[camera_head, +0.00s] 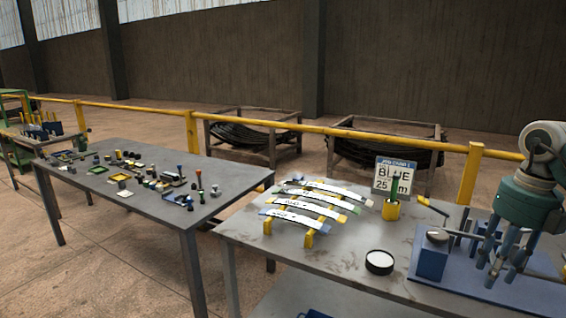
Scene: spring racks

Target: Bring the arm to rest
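My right gripper (504,268) hangs down at the right edge of the head view, below my teal and grey wrist. Its fingers look spread apart, and I see nothing held between them. It is over or in front of the blue fixture (431,262) on the near table; I cannot tell whether it touches it. My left gripper is not in view.
The near table (330,262) holds curved leaf springs (300,206) on yellow supports, a sign reading BLUE 25 (392,178), a yellow cup (391,210) and a round black-rimmed dish (379,262). A second table (150,207) with small parts stands left. A yellow rail (330,131) runs behind.

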